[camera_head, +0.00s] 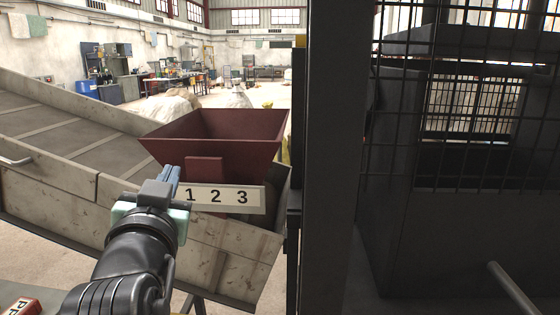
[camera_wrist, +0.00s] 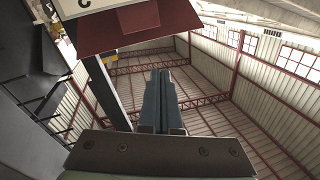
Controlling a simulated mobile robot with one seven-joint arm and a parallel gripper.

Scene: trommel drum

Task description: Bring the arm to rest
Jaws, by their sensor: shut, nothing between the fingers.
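My gripper (camera_head: 172,172) is in the lower left of the head view, at the end of my dark arm. Its bluish fingers point up and are together, with nothing between them. It stands in front of the conveyor's side wall, just left of a white plate marked 1 2 3 (camera_head: 218,197). In the wrist view my gripper (camera_wrist: 160,75) points up toward the roof, its two fingers side by side. A dark red hopper (camera_head: 215,135) is behind and to the right of it in the head view, and its underside (camera_wrist: 135,28) shows above the fingers in the wrist view.
A sloping conveyor (camera_head: 60,180) fills the left. A dark post (camera_head: 328,150) and a mesh cage (camera_head: 460,110) stand on the right. A grey bar (camera_head: 512,287) juts in at the lower right. A red labelled thing (camera_head: 22,307) is at the lower left edge.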

